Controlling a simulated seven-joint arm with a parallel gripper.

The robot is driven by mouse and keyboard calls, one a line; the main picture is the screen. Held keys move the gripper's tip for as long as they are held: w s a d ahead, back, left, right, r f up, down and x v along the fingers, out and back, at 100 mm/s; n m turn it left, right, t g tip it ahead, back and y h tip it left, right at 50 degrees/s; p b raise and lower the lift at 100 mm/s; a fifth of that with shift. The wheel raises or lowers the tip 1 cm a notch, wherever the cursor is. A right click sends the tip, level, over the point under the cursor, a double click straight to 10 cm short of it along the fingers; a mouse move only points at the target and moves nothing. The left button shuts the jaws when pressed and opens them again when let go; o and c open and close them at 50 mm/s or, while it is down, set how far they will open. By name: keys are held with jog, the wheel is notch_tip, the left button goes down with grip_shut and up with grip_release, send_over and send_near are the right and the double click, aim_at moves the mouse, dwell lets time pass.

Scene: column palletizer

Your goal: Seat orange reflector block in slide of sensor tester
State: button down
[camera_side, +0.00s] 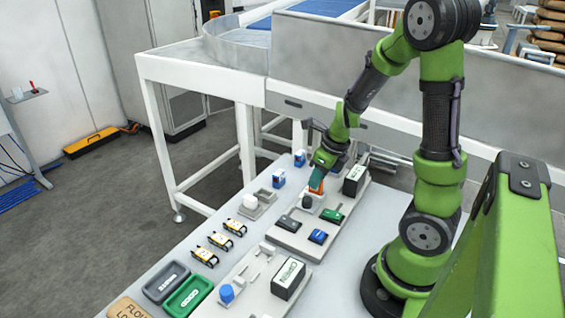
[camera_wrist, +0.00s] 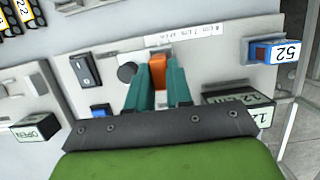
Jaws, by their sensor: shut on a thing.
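My gripper (camera_side: 316,184) is shut on the orange reflector block (camera_wrist: 157,72). The block stands between the two teal fingertips (camera_wrist: 158,88) in the wrist view, with its orange end showing past them. In the side view a little orange (camera_side: 317,193) shows below the fingers. The gripper is over the far part of a light grey panel (camera_side: 288,240), which looks like the sensor tester; its bare face also shows in the wrist view (camera_wrist: 205,78). The fingers and block hide the slide, so I cannot tell whether the block touches it.
A dark round knob (camera_wrist: 126,73) is just left of the block, with a black switch (camera_wrist: 84,68) farther left. A 12 V box (camera_wrist: 252,103) stands close to the right of the fingers. A blue unit marked 52 (camera_wrist: 275,51) is farther right.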

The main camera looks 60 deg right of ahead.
jog(key=shift+f, duration=0.55)
jog(key=c, duration=0.6)
grip_release()
jog(key=shift+r, duration=0.1)
jog(key=shift+r, duration=3.45)
